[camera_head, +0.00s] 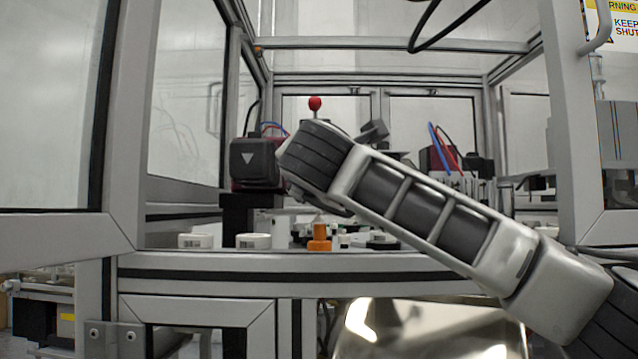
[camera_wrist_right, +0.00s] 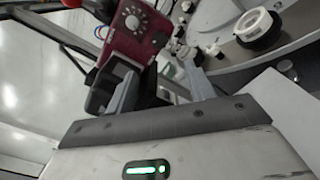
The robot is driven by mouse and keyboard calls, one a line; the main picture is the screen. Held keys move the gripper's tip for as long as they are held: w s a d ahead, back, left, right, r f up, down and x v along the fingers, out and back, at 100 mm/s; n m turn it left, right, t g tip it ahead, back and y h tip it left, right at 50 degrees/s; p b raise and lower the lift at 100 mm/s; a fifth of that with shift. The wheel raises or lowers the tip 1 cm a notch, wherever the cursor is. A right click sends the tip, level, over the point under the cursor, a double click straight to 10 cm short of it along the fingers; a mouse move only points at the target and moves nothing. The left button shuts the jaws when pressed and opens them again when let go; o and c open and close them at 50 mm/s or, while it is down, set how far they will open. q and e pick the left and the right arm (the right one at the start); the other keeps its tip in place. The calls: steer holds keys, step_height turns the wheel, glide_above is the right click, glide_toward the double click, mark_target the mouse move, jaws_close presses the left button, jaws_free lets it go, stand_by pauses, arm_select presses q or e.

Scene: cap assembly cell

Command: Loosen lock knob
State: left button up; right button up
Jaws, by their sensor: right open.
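My right arm comes in from the right in the head view and reaches into the cell; its gripper is hidden behind the wrist there. In the right wrist view my right gripper (camera_wrist_right: 163,90) is open, its two fingers apart. A dark red unit (camera_wrist_right: 130,48) with a pale round dial (camera_wrist_right: 131,22) stands beyond the fingers. A black part shows close to the left finger; I cannot tell whether they touch. I cannot make out for certain which part is the lock knob. My left gripper is not in view.
A red ball (camera_head: 315,103) stands above my wrist. A black box with a white triangle (camera_head: 255,162) is left of it. An orange part (camera_head: 319,238) and a white round part (camera_head: 253,241) sit near the front edge.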

arm_select(q)
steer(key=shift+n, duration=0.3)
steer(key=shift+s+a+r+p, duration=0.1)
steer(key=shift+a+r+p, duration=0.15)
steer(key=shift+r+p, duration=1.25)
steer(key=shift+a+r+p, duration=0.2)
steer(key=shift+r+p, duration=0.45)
steer(key=shift+p, duration=1.5)
arm_select(e)
steer(key=w, duration=1.2)
steer(key=shift+w, duration=0.3)
steer(key=shift+c, duration=0.2)
steer(key=c, duration=0.9)
